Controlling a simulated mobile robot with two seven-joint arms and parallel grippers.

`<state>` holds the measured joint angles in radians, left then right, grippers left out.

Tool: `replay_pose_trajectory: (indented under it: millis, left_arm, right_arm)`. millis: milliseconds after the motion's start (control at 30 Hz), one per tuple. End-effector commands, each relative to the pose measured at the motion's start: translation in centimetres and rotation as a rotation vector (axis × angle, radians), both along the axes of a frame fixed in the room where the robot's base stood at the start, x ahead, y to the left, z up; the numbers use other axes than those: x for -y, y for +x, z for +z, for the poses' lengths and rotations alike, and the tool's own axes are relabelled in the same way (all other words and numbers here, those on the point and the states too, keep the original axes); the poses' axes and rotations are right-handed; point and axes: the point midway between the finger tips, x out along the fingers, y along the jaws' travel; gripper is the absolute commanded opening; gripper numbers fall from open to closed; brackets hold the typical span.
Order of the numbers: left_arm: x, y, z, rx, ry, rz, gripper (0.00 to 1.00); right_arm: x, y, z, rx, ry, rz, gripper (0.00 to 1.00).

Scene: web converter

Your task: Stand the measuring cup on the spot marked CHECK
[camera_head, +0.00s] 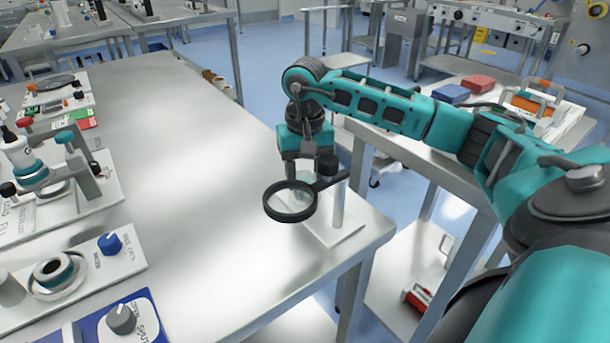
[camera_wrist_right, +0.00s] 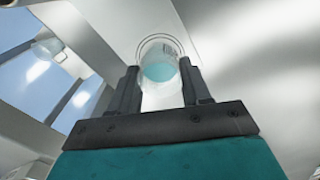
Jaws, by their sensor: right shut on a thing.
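The measuring cup (camera_wrist_right: 160,62) is clear, with dark markings and pale blue-green contents or base. In the right wrist view it sits between the two dark fingers of my right gripper (camera_wrist_right: 160,92), which is shut on it. In the head view my right gripper (camera_head: 308,165) points down near the table's right corner. I cannot read a CHECK mark in either view. My left gripper is not in view.
The black-rimmed magnifying glass (camera_head: 268,202) on a post and white base (camera_head: 345,229) stands right by my right gripper. Control panels and a microscope-like instrument (camera_head: 40,170) line the table's left side. The middle of the metal table (camera_head: 190,190) is clear.

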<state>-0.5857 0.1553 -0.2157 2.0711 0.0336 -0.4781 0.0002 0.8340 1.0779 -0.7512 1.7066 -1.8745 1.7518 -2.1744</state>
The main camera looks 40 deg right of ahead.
Motion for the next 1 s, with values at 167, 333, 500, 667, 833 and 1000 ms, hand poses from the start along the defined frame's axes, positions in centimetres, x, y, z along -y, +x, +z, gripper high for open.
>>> replay_pose_trajectory:
  millis: [167,333,500,667,833,1000]
  left_arm:
    - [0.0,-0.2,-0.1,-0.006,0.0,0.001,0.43]
    - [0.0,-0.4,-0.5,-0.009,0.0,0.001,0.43]
    - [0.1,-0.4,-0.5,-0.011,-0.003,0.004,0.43]
    - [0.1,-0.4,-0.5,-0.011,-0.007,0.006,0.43]
    - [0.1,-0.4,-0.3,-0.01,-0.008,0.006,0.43]
    - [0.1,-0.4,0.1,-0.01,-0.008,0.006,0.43]
  right_arm:
    - [0.0,0.0,0.1,0.001,0.0,0.0,0.17]
    - [0.0,0.0,-0.2,0.001,0.0,0.0,0.5]
    - [0.0,0.0,-0.1,0.001,0.0,0.0,0.67]
    - [0.0,0.0,-0.1,0.001,0.0,0.0,0.73]
    - [0.0,0.0,0.1,0.001,0.0,0.0,0.73]
    - [0.0,0.1,2.0,0.005,-0.001,0.0,0.73]
